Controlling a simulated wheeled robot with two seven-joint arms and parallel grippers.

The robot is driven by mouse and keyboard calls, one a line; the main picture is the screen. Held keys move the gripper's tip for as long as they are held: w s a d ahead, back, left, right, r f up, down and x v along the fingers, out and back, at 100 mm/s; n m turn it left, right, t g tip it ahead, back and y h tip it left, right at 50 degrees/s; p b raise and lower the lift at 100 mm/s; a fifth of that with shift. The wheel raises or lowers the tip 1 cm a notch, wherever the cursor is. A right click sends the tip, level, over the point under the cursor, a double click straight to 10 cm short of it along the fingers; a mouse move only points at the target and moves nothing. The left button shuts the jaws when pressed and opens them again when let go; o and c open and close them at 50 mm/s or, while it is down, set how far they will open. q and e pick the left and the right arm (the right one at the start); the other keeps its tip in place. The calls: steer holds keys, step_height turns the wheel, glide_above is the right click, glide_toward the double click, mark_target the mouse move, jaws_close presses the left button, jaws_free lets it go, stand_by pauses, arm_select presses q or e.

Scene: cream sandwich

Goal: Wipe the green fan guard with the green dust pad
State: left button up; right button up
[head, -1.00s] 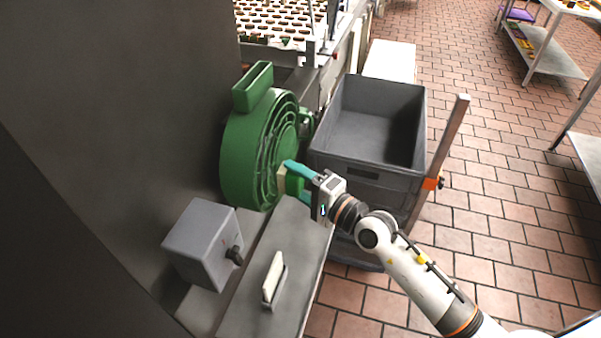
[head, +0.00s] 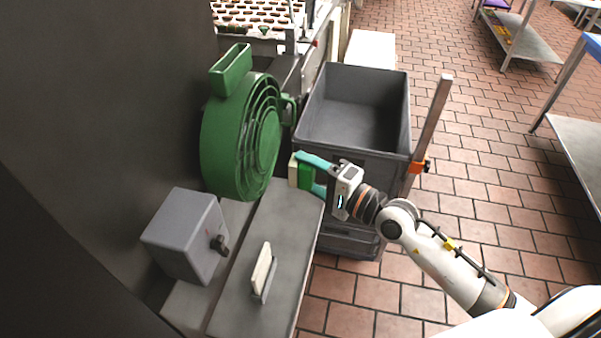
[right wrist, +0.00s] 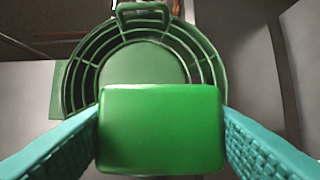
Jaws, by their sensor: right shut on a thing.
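The green fan guard (head: 262,135) is the ringed front of a round green fan standing on a grey surface, left of centre in the head view. It also shows in the right wrist view (right wrist: 82,75), behind the pad. My right gripper (head: 309,174) is shut on the green dust pad (head: 304,175), which has a green back and a pale face turned toward the fan. The pad fills the lower middle of the right wrist view (right wrist: 160,130) between the teal fingers. In the head view a gap shows between pad and guard. My left gripper is not in view.
A grey box with a knob (head: 185,235) and a white-and-grey block (head: 263,272) are on the grey surface (head: 285,215) in front of the fan. Grey crates (head: 355,150) stand right of the fan, beside an upright post (head: 432,125). Tiled floor (head: 480,200) lies open to the right.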

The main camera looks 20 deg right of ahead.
steer(key=shift+d, duration=0.1)
steer(key=shift+s+d+f+b, duration=0.15)
steer(key=shift+s+d+b, duration=0.5)
steer(key=shift+d+b, duration=0.25)
steer(key=shift+s+d+r, duration=0.2)
steer(key=shift+d, duration=0.05)
